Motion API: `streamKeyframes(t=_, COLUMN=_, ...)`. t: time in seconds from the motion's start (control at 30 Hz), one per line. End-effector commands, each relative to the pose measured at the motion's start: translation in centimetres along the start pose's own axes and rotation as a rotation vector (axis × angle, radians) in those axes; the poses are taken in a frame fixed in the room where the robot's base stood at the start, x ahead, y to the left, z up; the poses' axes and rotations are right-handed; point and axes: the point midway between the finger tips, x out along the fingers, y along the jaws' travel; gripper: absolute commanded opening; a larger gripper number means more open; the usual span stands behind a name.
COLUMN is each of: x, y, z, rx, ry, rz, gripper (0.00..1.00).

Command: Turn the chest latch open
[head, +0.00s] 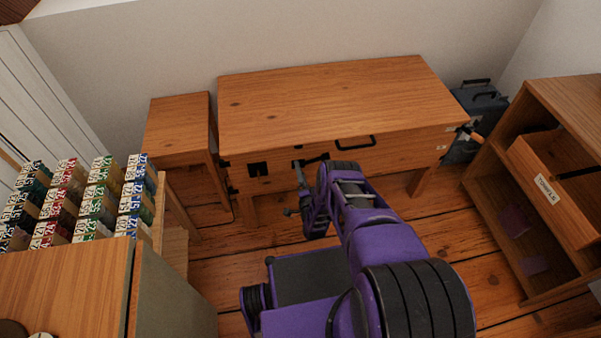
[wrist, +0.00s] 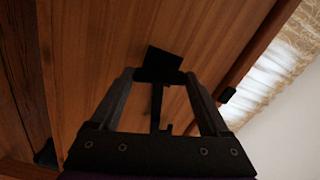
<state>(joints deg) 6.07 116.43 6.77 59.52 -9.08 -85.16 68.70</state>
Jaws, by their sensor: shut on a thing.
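The wooden chest (head: 330,100) stands on legs against the back wall, its lid down. My gripper (head: 310,163) is at its front face, left of the black handle (head: 356,142). In the wrist view, my gripper (wrist: 160,76) is shut on a black latch (wrist: 164,60). A square black plate sticks up beyond the fingertips, and a thin dark bar runs down between the fingers. The wood of the chest fills the view behind it. In the head view, my arm and gripper partly hide the latch, so its exact angle is unclear.
A black plate (head: 258,169) is on the chest's front left. A small wooden table (head: 180,115) stands left of the chest. A shelf unit (head: 545,95) with an open drawer is at right, with a dark case (head: 480,98) behind it. A rack of coloured boxes (head: 95,195) is at left.

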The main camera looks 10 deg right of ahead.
Motion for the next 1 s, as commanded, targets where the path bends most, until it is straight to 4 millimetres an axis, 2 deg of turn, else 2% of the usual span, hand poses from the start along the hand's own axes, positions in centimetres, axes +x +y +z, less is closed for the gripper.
streamKeyframes(t=0.2, x=-0.39, y=-0.07, z=-0.10, rx=0.152, ry=0.003, rz=-0.003, gripper=0.00)
streamKeyframes(t=0.43, x=-0.46, y=-0.12, z=-0.07, rx=0.251, ry=0.002, rz=-0.004, gripper=0.00)
streamKeyframes(t=1.0, x=-0.46, y=-0.15, z=-0.05, rx=0.297, ry=0.001, rz=-0.004, gripper=0.00)
